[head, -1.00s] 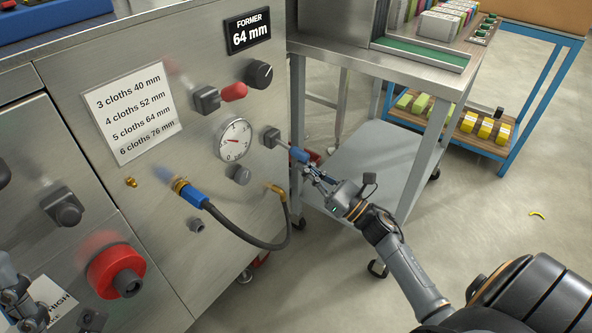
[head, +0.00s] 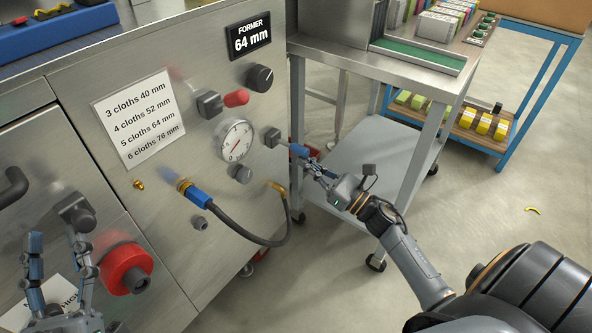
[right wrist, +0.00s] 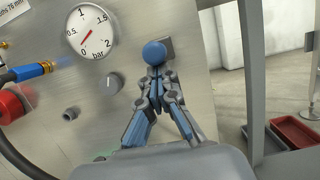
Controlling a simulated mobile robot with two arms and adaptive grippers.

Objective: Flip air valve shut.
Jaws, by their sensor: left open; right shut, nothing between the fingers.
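The air valve (head: 271,138) is a grey block on the machine's steel panel, right of the pressure gauge (head: 237,140). Its blue-ended lever (head: 298,150) sticks out to the right; in the right wrist view its round blue end (right wrist: 155,52) is seen nearly end-on. My right gripper (head: 312,165) is shut and empty, its fingertips at the lever's end; whether they touch it I cannot tell. In the right wrist view the gauge (right wrist: 90,32) needle points close to 0. My left gripper (head: 60,245) is open at the lower left, before the panel.
A blue-ended hose (head: 240,228) loops below the gauge. A red button (head: 125,268), a red-handled knob (head: 236,98) and a black dial (head: 260,78) stick out of the panel. A steel trolley (head: 370,150) stands close right of my right gripper.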

